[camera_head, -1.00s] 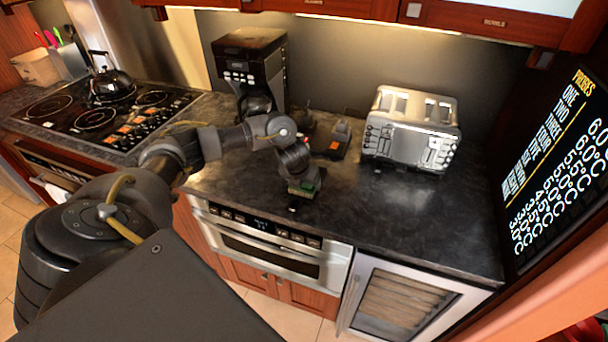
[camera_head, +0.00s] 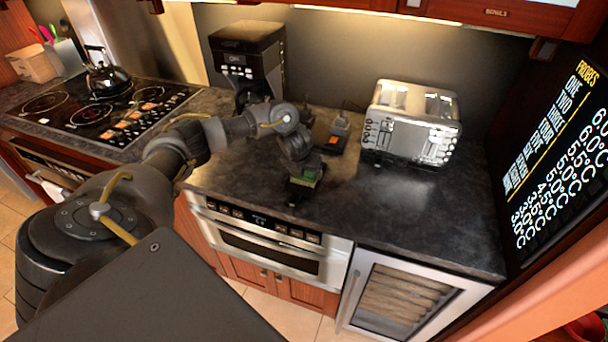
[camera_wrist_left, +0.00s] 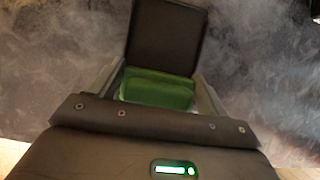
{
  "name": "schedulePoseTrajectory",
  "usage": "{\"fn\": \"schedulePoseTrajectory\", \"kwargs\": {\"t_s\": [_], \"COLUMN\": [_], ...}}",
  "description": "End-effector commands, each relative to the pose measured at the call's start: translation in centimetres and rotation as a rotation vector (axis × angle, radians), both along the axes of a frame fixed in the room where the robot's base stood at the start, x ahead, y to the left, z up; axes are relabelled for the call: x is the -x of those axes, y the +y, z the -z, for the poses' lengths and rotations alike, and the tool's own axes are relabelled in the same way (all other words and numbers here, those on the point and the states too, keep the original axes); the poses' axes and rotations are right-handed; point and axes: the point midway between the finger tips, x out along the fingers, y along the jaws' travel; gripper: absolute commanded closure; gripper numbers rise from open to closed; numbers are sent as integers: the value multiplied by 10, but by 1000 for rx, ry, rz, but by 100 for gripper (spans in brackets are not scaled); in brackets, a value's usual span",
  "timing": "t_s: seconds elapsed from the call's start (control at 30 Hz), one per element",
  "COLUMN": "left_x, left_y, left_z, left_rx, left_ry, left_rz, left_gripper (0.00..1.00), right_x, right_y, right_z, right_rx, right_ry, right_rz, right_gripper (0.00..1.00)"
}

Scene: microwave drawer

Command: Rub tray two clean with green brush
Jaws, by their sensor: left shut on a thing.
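My left gripper (camera_head: 298,190) is shut on the green brush (camera_wrist_left: 158,88), a green block between the two fingers in the left wrist view. Only a bit of green shows at the gripper in the head view. The gripper points down over the front part of the dark counter, above the built-in oven drawer. A flat black square piece (camera_wrist_left: 166,32) lies just beyond the brush in the left wrist view. I cannot tell whether it is tray two, nor whether the brush touches it. My right gripper is not in view.
A small dark device with an orange patch (camera_head: 336,137) stands behind the gripper. A steel toaster (camera_head: 412,125) is to its right and a coffee maker (camera_head: 250,60) behind left. A stove (camera_head: 95,105) with a kettle is at left. The right counter front is clear.

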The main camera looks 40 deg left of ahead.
Motion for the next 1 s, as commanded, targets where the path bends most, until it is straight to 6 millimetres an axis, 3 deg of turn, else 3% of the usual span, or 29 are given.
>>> {"fn": "schedulePoseTrajectory", "kwargs": {"t_s": [1.0], "left_x": [-17], "left_y": [6], "left_z": [-2], "left_rx": [1], "left_ry": [1], "left_rz": [0], "left_gripper": [52], "right_x": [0], "right_y": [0], "right_z": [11], "right_rx": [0], "right_ry": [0], "right_rz": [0], "right_gripper": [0]}}
